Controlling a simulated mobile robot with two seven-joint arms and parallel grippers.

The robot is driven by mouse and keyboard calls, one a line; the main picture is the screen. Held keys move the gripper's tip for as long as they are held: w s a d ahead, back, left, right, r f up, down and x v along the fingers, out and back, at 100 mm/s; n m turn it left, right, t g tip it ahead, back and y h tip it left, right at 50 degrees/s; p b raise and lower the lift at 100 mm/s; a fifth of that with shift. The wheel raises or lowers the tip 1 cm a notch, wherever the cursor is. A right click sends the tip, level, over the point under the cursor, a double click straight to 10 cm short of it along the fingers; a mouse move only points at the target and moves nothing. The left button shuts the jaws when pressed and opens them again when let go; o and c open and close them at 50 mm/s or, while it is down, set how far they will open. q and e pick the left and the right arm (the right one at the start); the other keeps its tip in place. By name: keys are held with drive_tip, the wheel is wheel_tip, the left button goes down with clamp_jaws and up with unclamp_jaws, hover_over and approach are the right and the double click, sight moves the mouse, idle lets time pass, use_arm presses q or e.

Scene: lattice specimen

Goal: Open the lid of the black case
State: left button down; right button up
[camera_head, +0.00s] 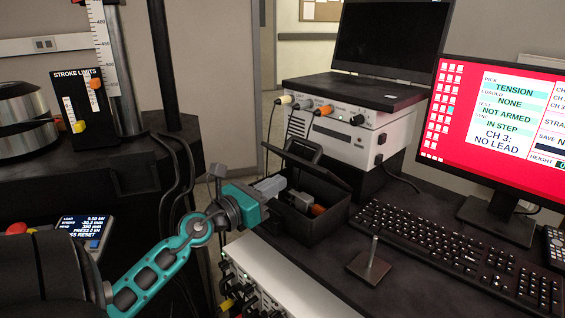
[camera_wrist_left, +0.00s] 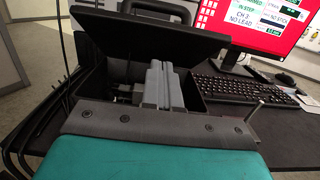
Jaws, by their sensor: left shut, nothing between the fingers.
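The black case (camera_head: 325,228) stands on the dark desk, left of the keyboard. Its lid (camera_head: 318,180) is up, tilted back from the box, so the inside shows. A grey part with an orange end (camera_head: 318,209) lies in the case. My left gripper (camera_head: 277,184), teal with grey fingers, is shut and empty at the left side of the case. In the left wrist view the shut fingers (camera_wrist_left: 160,80) reach over the open box, in front of the raised lid (camera_wrist_left: 135,45). Whether they touch the lid I cannot tell. My right gripper is not in view.
A white instrument (camera_head: 345,135) with cables and a dark laptop stands behind the case. A keyboard (camera_head: 450,243) and a red-screened monitor (camera_head: 500,130) are to the right. A small stand with an upright rod (camera_head: 370,265) sits before the case. Cables hang at left.

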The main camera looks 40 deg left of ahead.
sight(296, 161)
use_arm(q)
drive_tip(key=w+r+p, duration=0.2)
drive_tip(key=shift+w+r, duration=0.1)
drive_tip(key=shift+r, duration=0.3)
drive_tip(key=shift+w, duration=0.2)
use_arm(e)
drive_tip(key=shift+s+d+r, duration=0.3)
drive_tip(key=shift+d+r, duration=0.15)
use_arm(q)
drive_tip(key=shift+r, duration=0.15)
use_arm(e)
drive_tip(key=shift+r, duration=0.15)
